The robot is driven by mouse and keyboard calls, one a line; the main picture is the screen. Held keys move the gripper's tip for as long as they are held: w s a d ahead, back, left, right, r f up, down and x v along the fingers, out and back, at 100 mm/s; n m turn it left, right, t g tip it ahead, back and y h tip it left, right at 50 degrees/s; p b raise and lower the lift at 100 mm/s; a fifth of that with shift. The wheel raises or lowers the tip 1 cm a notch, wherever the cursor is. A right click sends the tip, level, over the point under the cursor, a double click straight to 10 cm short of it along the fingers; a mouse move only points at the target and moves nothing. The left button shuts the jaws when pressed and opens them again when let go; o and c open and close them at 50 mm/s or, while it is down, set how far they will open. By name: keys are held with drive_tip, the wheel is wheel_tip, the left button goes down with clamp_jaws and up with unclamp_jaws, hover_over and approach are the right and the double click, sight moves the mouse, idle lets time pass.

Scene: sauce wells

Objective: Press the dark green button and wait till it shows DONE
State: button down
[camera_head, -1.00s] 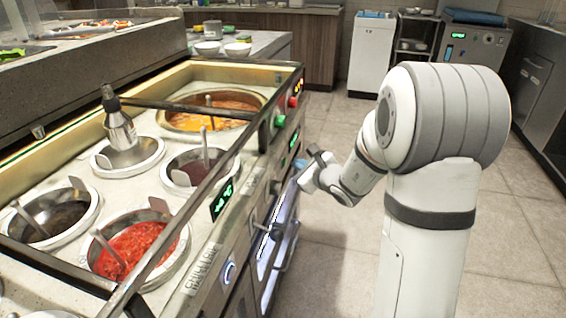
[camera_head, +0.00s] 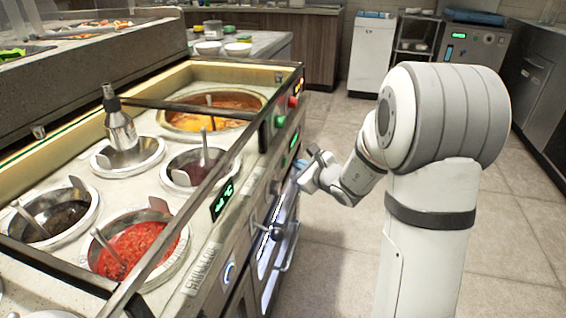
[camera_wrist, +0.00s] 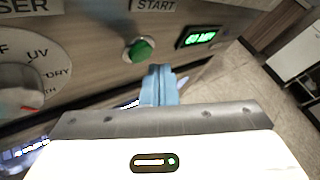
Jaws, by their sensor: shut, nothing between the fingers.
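A green button (camera_wrist: 140,49) sits on the panel in the wrist view, under a START label. A lit green display (camera_wrist: 200,37) is to its right; its text is too blurred to read surely, and I cannot make out DONE. My gripper (camera_wrist: 160,74) is shut and empty. Its pale blue fingertips are just below the button in the picture; I cannot tell how far off the panel they are. In the head view my gripper (camera_head: 301,166) is beside the counter's front. A green button (camera_head: 280,121) shows there on the panel; I cannot tell if it is the same one.
A dial (camera_wrist: 25,85) marked UV is left of the button. A red button (camera_head: 293,101) is further along the panel. Sauce wells (camera_head: 137,243) fill the counter top. A handle (camera_head: 287,253) juts out below. The tiled floor at right is free.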

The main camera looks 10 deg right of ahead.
drive_tip(key=shift+a, duration=0.15)
drive_tip(key=shift+a+b, duration=0.25)
drive_tip(key=shift+b, duration=0.25)
drive_tip(key=shift+w+a+b, duration=0.2)
drive_tip(key=shift+a+b, duration=0.15)
drive_tip(key=shift+a, duration=0.05)
idle(0.5)
drive_tip(key=shift+d, duration=0.1)
drive_tip(key=shift+s+d, duration=0.35)
drive_tip(key=shift+d, duration=0.35)
drive_tip(key=shift+s+d, duration=0.3)
drive_tip(key=shift+d, duration=0.45)
drive_tip(key=shift+s+d, duration=0.35)
drive_tip(key=shift+d, duration=0.45)
drive_tip(key=shift+s+d, duration=0.3)
drive_tip(key=shift+d, duration=0.45)
